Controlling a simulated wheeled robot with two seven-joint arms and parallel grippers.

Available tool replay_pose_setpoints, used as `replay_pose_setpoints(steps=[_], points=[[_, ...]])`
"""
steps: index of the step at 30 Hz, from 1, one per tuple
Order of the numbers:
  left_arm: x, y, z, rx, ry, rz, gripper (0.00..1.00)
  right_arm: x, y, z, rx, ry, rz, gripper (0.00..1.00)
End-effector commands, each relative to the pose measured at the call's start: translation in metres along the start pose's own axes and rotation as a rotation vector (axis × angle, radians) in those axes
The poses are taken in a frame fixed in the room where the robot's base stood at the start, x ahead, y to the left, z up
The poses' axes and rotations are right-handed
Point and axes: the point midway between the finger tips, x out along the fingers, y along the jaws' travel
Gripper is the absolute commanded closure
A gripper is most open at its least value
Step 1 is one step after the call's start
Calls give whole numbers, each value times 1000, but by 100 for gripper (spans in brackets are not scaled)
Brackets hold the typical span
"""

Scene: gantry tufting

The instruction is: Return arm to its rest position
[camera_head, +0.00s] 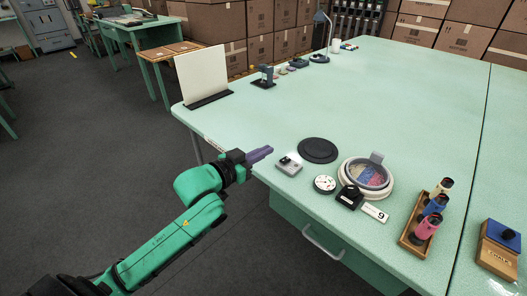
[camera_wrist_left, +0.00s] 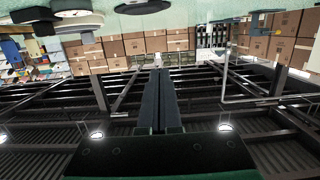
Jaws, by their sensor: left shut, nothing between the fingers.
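My left arm, green and black, comes in from the lower left in the head view. Its gripper (camera_head: 260,154) is shut and empty, just off the table's left front edge, beside a small grey box (camera_head: 289,164). In the left wrist view the gripper's two dark fingers (camera_wrist_left: 161,75) lie together with nothing between them. That view looks toward the ceiling and stacked boxes and appears upside down, with the table at the top. My right gripper is not in view.
On the pale green table (camera_head: 400,110) are a black disc (camera_head: 318,150), a round hoop with coloured contents (camera_head: 366,176), a number 9 card (camera_head: 375,212), a wooden tray of yarn cones (camera_head: 409,240) and a white panel (camera_head: 203,75). The table's middle is clear.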

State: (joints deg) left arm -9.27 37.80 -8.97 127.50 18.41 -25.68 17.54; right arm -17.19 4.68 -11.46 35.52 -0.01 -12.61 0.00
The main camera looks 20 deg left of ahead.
Motion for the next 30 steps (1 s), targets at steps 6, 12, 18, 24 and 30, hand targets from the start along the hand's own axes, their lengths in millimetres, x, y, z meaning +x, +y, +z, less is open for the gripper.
replay_pose_setpoints(steps=[6, 12, 18, 24, 30], points=[[-1, 0, 0, -1, 0, 0, 100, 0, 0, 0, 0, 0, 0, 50], [0, 0, 0, -1, -1, 0, 100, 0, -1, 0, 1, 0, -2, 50], [-16, 8, 59, -19, -204, -62, 100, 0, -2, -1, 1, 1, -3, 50], [-80, 25, 156, -46, -627, -155, 100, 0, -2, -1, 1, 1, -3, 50], [-152, 44, 211, -91, -954, -187, 100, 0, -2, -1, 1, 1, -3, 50]])
